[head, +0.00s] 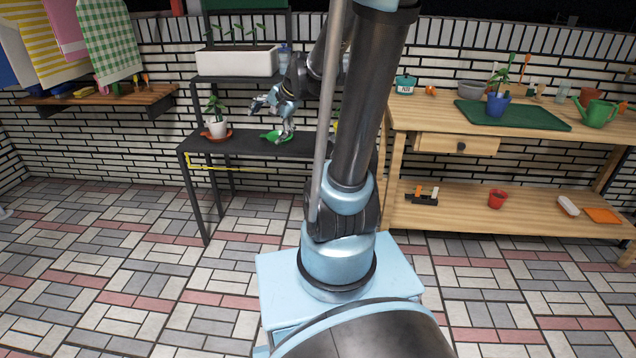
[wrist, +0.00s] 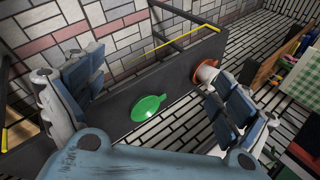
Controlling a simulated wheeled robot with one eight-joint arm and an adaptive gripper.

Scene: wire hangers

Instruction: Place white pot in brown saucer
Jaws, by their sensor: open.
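The white pot (head: 217,130) with a small green plant stands upright on the left part of the dark shelf. The brown saucer (head: 231,134) is under it, and the pot appears to sit in it. In the wrist view the pot (wrist: 207,72) and the saucer's orange-brown rim (wrist: 222,77) are partly covered by the right finger. My gripper (head: 275,117) is open and empty above the shelf, to the right of the pot and apart from it. Its spread fingers also show in the wrist view (wrist: 155,80).
A green saucer-like dish (head: 272,135) with a pointed end lies on the shelf (head: 248,145) below my gripper. A long white planter (head: 237,61) stands on the upper tier above. A wooden bench (head: 420,119) with pots and a watering can is at right.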

